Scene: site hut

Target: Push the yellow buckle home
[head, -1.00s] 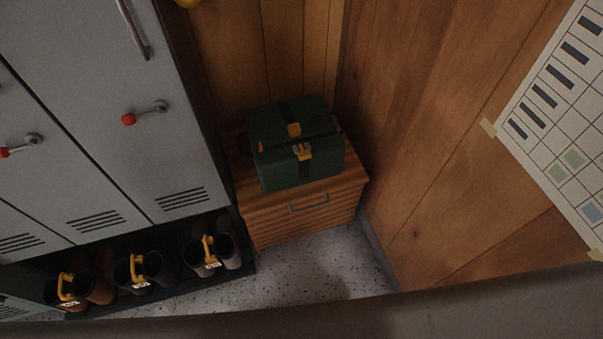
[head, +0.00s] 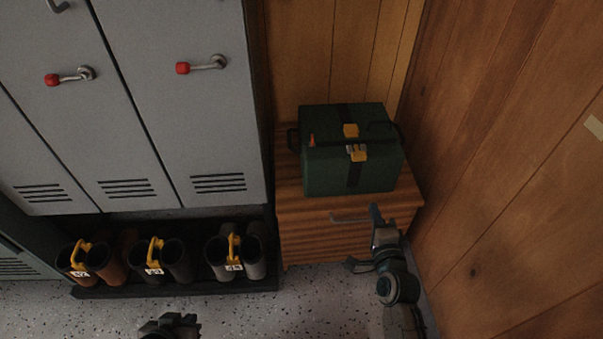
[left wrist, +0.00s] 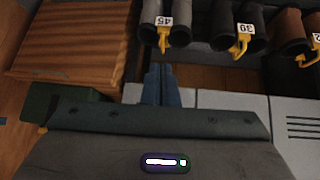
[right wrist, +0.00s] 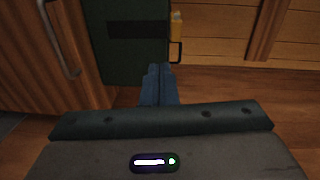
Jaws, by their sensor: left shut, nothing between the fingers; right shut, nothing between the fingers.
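A green box (head: 325,175) with a dark strap and handles stands on a wooden drawer cabinet. I cannot tell how far the buckle is in. My right gripper (head: 375,213) is shut and empty, apart from the box and in front of the drawer handle. In the right wrist view the box (right wrist: 133,55) and a yellow part (right wrist: 176,27) lie beyond its fingers (right wrist: 158,82). My left gripper (head: 170,324), low in the head view, is shut and empty.
The wooden cabinet (head: 300,220) has a bar handle. Grey lockers (head: 200,130) with red-tipped handles stand left, above a dark rack (head: 185,291) of boots with yellow tagged clips. A wood-panelled wall (head: 490,180) closes the right side. Speckled floor is clear in front.

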